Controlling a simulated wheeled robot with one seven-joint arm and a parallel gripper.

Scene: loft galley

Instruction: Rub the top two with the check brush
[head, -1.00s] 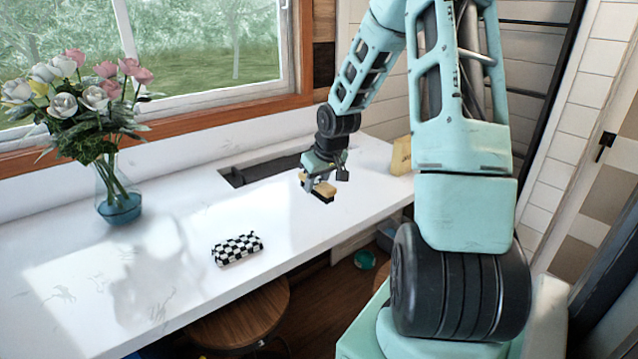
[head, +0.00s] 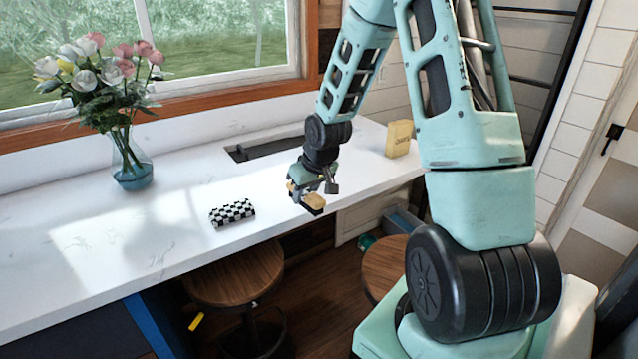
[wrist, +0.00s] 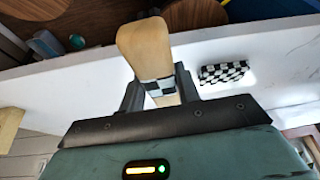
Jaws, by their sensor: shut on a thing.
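My gripper (head: 308,192) is shut on the check brush (head: 312,204), held near the counter's front edge. In the wrist view, the brush (wrist: 146,45) is a pale wooden piece with a black-and-white check band where the fingers grip it. A dark underside shows in the head view. A black-and-white checked block (head: 232,213) lies on the white counter to the left of my gripper, apart from it. It also shows in the wrist view (wrist: 224,72). I cannot tell which things "the top two" are.
The white counter (head: 95,235) has a dark recessed slot (head: 268,147) behind my gripper. A glass vase of flowers (head: 131,172) stands at left, a yellow lettered block (head: 398,138) at right. Round wooden stools (head: 235,277) stand below the front edge.

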